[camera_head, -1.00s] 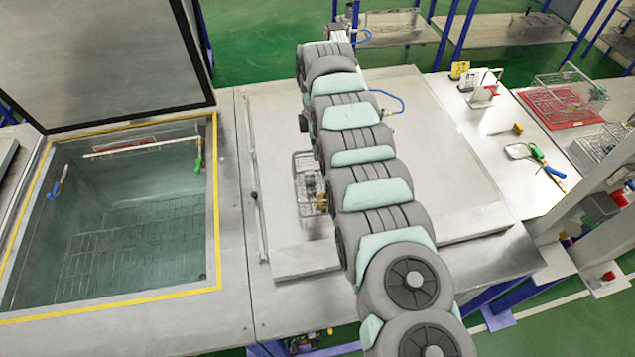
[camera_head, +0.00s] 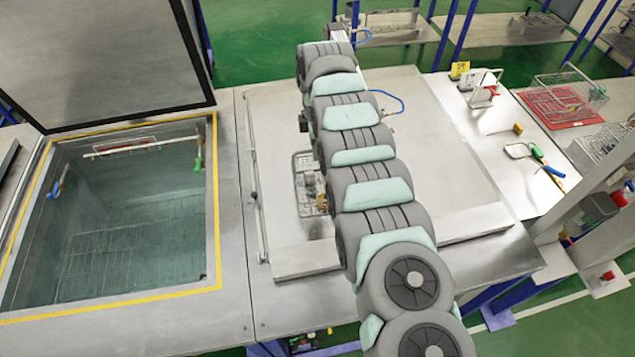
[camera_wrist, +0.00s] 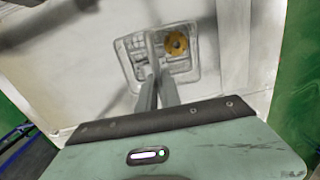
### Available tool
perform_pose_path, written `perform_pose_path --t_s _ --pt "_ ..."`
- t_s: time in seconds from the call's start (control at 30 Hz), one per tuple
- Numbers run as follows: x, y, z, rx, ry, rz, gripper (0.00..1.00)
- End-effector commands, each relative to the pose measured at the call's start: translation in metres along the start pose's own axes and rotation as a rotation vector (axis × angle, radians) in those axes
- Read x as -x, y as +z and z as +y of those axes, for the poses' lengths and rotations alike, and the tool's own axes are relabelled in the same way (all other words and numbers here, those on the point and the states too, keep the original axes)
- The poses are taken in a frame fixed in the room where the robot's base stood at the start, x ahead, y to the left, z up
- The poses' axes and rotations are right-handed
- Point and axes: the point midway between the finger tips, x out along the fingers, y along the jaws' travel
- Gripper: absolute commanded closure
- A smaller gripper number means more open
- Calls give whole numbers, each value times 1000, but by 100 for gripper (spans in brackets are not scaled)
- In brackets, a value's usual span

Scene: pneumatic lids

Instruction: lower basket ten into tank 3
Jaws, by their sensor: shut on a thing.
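A small wire basket (camera_head: 307,190) shows beside my arm in the head view, over the light grey lid (camera_head: 420,150). Its label cannot be read. In the wrist view the basket (camera_wrist: 136,62) lies beyond my gripper (camera_wrist: 155,72), with a round yellow-brown part (camera_wrist: 176,43) inside it. My gripper's narrow fingers are shut on the basket near its middle. In the head view my arm hides the gripper and part of the basket. An open tank (camera_head: 218,200) with a yellow-edged rim and greenish liquid is at the left. No tank number is readable.
A raised dark-edged lid (camera_head: 110,60) stands behind the open tank. A thin bar handle (camera_head: 256,190) runs along the closed lid's left edge, between basket and tank.

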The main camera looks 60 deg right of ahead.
Motion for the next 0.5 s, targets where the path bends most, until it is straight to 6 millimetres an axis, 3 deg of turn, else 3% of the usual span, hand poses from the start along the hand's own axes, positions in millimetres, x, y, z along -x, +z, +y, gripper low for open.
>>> perform_pose_path --t_s 0.5 --pt "30 0 1 -1 5 0 100"
